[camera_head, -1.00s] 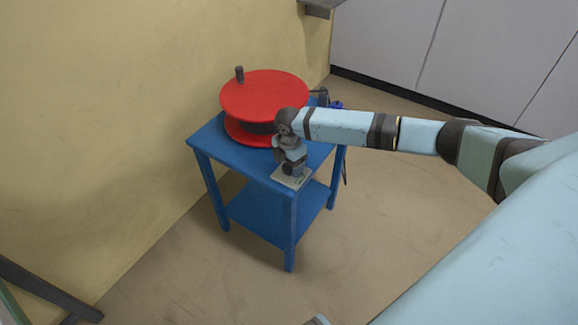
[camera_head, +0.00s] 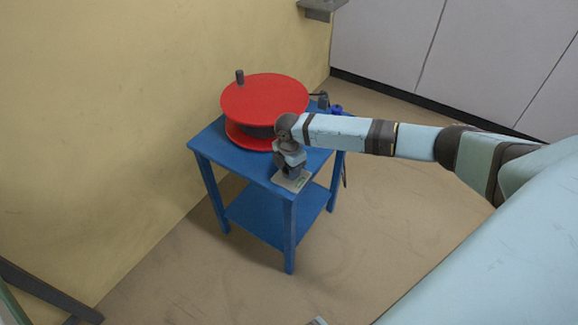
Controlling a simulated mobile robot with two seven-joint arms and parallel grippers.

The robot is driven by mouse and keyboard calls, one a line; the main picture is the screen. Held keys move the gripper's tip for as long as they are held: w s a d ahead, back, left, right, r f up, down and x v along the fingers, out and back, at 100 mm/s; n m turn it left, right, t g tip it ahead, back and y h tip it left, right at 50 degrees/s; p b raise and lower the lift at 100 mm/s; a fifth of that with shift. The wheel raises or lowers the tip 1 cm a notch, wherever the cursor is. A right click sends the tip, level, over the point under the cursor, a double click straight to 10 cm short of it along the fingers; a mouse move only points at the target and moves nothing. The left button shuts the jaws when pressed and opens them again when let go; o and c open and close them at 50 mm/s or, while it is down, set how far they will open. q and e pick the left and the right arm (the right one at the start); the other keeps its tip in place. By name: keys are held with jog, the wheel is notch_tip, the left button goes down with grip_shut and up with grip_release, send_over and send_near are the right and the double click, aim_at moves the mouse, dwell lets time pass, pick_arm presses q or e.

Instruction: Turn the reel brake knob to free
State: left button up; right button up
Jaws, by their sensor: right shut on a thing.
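The red reel (camera_head: 263,97) stands on top of a small blue table (camera_head: 215,146), with a dark upright handle (camera_head: 240,77) on its upper disc. A light plate (camera_head: 293,183) lies at the table's front corner. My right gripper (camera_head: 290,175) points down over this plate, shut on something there. The brake knob is hidden by the gripper and wrist, so its setting cannot be read. My left gripper is not in view.
A blue item (camera_head: 336,109) and a dark fitting (camera_head: 322,99) sit at the table's far right edge. The table has a lower shelf (camera_head: 262,220). A yellow wall (camera_head: 120,120) stands close on the left. The floor at right is clear.

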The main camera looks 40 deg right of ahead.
jog(key=m+p, duration=0.2)
jog(key=p, duration=0.1)
jog(key=shift+s+r, duration=0.1)
jog(key=shift+r, duration=0.25)
jog(key=m+p, duration=0.1)
jog(key=p, duration=0.2)
jog(key=shift+m, duration=0.4)
jog(key=m+p, duration=0.2)
jog(key=p, duration=0.1)
jog(key=shift+f+m, duration=0.1)
jog(key=shift+m, duration=0.2)
jog(key=m+p, duration=0.3)
jog(key=shift+m+p, duration=0.35)
jog(key=shift+m, duration=0.05)
jog(key=shift+m+p, duration=0.75)
jog(key=shift+m, duration=0.05)
jog(key=m+p, duration=0.2)
jog(key=m, duration=0.2)
jog(key=shift+f+p, duration=0.15)
jog(key=shift+p, duration=0.2)
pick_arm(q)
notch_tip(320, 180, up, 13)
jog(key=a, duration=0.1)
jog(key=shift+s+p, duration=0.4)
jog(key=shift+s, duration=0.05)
pick_arm(e)
jog(key=shift+f+m, duration=0.1)
jog(key=shift+m, duration=0.6)
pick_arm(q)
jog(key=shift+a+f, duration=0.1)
